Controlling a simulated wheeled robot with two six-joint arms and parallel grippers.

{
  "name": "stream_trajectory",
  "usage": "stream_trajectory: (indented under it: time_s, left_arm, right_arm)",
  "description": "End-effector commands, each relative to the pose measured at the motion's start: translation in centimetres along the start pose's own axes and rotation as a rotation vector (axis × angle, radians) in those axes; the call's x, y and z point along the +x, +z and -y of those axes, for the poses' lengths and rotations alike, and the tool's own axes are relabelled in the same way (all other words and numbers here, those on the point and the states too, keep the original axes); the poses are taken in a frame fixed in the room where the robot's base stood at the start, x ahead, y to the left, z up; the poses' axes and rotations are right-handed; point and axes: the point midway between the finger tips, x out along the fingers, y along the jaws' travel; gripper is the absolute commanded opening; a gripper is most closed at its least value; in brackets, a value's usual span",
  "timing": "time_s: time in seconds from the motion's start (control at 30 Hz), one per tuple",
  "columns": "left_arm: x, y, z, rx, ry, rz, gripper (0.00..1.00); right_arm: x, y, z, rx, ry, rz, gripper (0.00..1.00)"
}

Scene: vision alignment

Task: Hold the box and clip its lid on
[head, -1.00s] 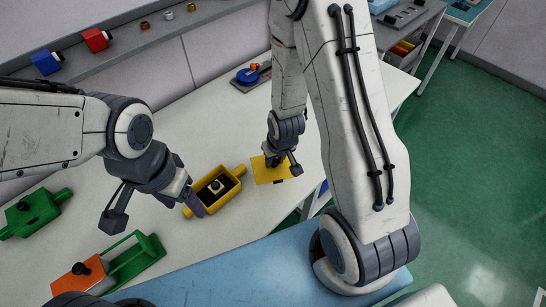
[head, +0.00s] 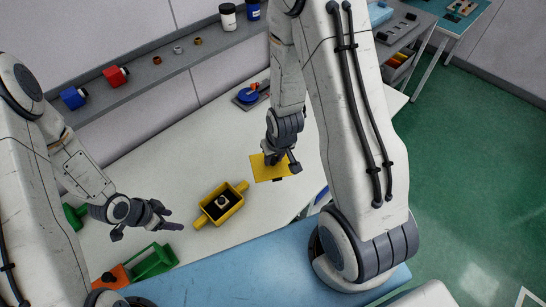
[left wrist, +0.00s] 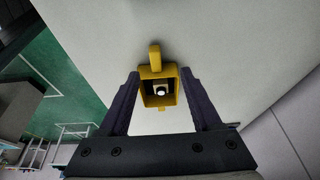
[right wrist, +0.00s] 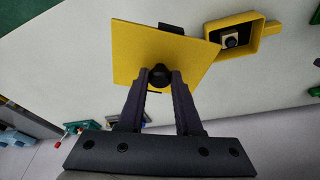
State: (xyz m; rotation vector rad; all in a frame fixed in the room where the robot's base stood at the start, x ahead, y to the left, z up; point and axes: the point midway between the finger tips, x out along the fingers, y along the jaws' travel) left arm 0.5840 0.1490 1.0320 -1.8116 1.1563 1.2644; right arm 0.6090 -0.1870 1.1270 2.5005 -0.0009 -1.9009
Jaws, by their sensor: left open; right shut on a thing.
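The open yellow box (head: 207,218) sits on the white table, with a tab at each end and a pale block with a dark round centre inside. It also shows in the left wrist view (left wrist: 146,73), between and beyond the fingers, and in the right wrist view (right wrist: 262,43). My left gripper (head: 170,219) is open and empty, left of the box and apart from it. My right gripper (head: 283,165) is shut on the dark knob of the flat yellow lid (head: 262,171). The lid is right of the box; its dark clips show at its edges in the right wrist view (right wrist: 140,45).
A green and orange box (head: 153,262) lies at the table's front left, and another green piece (head: 72,216) is partly hidden behind my left arm. A blue round part (head: 248,95) stands at the back. A shelf (head: 150,76) with blue and red parts runs behind. Table around the box is clear.

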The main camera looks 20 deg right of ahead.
Motion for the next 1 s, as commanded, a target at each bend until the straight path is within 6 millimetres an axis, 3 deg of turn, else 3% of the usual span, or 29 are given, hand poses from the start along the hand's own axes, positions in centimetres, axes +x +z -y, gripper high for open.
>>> stream_trajectory:
  time_s: [0.27, 0.47, 0.67, 0.8, 1.0]
  left_arm:
    - [1.3, 0.3, -0.9, 0.010, 0.023, -0.053, 0.65]
    - [3.8, 0.2, -1.0, 0.011, 0.024, -0.052, 0.65]
    - [7.0, 0.1, -1.1, 0.011, 0.023, -0.051, 0.65]
    - [9.3, 0.1, -1.1, 0.011, 0.022, -0.052, 0.65]
    - [11.6, -0.1, -1.1, 0.010, 0.020, -0.052, 0.65]
  right_arm:
    - [-0.6, -0.2, 0.0, 0.000, 0.000, 0.000, 0.00]
    - [-0.6, -0.2, 0.0, 0.000, 0.000, 0.000, 0.00]
    - [0.4, 0.1, 0.0, 0.000, 0.000, 0.000, 0.00]
    - [2.2, 0.6, 0.0, 0.000, 0.000, 0.000, 0.00]
    - [3.6, 1.0, 0.0, 0.000, 0.000, 0.000, 0.00]
